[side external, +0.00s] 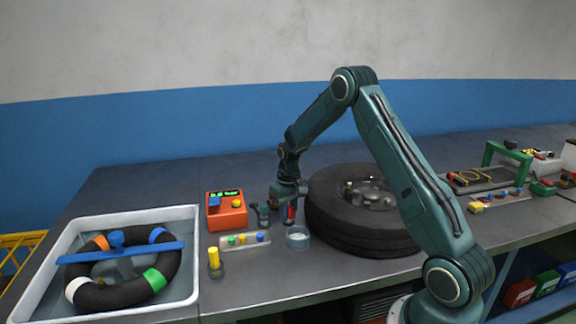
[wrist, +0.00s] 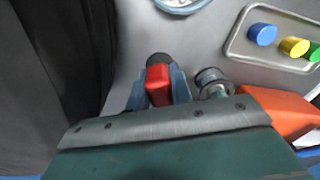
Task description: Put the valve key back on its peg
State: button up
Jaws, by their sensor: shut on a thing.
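My gripper (side external: 290,215) points down over the bench, between the orange box and the tyre. In the wrist view its two blue fingers (wrist: 158,88) are shut on a red piece with a dark round end, which I take to be the valve key (wrist: 159,77). The key's red body also shows in the side view (side external: 292,211); its lower end is hard to make out. A short grey, round-topped post (wrist: 211,78) stands just right of the fingers in the wrist view, apart from the key. It also shows in the side view (side external: 263,212). I cannot tell whether it is the peg.
The black tyre (side external: 360,232) lies close beside my gripper. A clear bowl (side external: 298,238) stands just in front. A cap tray (side external: 266,240), orange box (side external: 228,213) and yellow-topped post (side external: 214,260) are left. A white basin (side external: 190,262) holds an inner tube.

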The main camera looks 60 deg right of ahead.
jog(key=shift+f, duration=0.1)
jog(key=o, duration=1.2)
jog(key=shift+r, duration=3.5)
jog(key=shift+a+r, duration=0.1)
